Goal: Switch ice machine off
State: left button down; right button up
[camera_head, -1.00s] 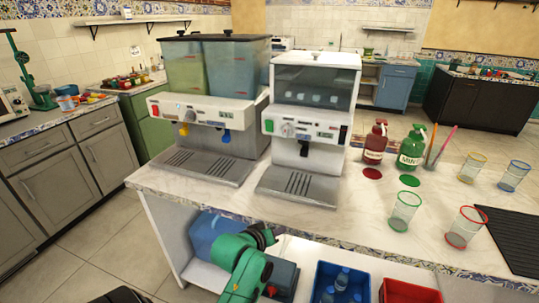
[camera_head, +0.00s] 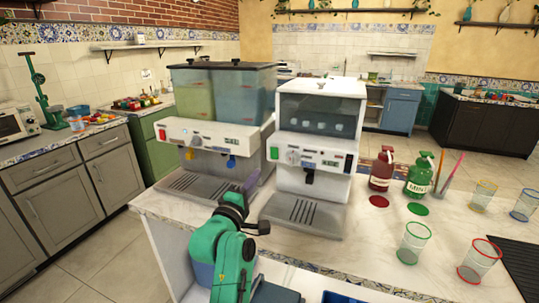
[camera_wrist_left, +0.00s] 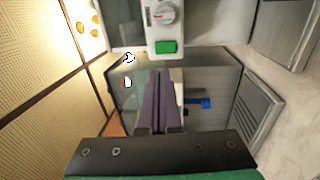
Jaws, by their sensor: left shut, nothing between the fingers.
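The ice machine (camera_head: 320,130) is the white unit on the counter with ice cubes behind its window. The green button (camera_wrist_left: 166,47) and dial (camera_wrist_left: 163,14) also show in the left wrist view. My left gripper (camera_head: 252,182) is shut and empty, with its purple fingers pointing toward the gap between the drink dispenser and the ice machine. In the wrist view its fingertips (camera_wrist_left: 158,75) lie near the green button; contact cannot be told.
The drink dispenser (camera_head: 210,135) stands left of the ice machine; its blue tap (camera_wrist_left: 200,103) is close to my fingers. Red and green bottles (camera_head: 419,175) and several glasses (camera_head: 413,241) stand to the right. The counter's front edge lies below the machines.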

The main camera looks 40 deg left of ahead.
aim_at(273, 150)
pick_arm(q)
jog(key=p+x, duration=0.2)
jog(key=x, duration=0.8)
jog(key=shift+w+r+p, duration=0.1)
jog(key=shift+w+p, duration=0.1)
jog(key=shift+p, duration=0.2)
jog(key=shift+w+a, duration=0.15)
jog(key=shift+w, duration=0.25)
